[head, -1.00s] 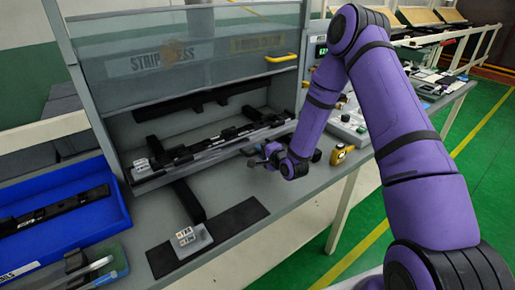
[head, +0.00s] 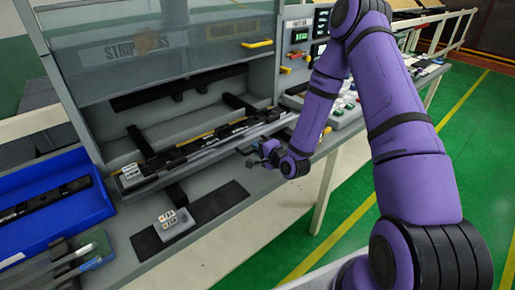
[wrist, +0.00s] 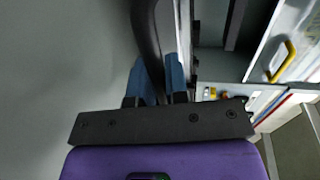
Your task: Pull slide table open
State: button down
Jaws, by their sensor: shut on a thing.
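The slide table (head: 205,152) is a long grey plate with dark strip parts on it, lying across the cabinet opening in the head view. It stands forward of the cabinet's back wall, and dark rails (head: 140,142) show behind it. My gripper (head: 264,158) is at its front edge, right of the middle. In the wrist view, the blue fingertips (wrist: 156,78) are shut on a dark curved handle (wrist: 146,32). The exact contact is partly hidden by the fingers.
A grey block with white keys (head: 172,224) sits on a black mat (head: 218,203) in front of the table. A blue tray (head: 50,208) lies at left. A raised clear door with a yellow handle (head: 257,44) hangs above.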

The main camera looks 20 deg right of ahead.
jog(key=c, duration=1.1)
grip_release()
jog(key=shift+c, duration=0.2)
jog(key=v, duration=1)
jog(key=shift+s+d, duration=0.15)
jog(key=shift+s, duration=0.2)
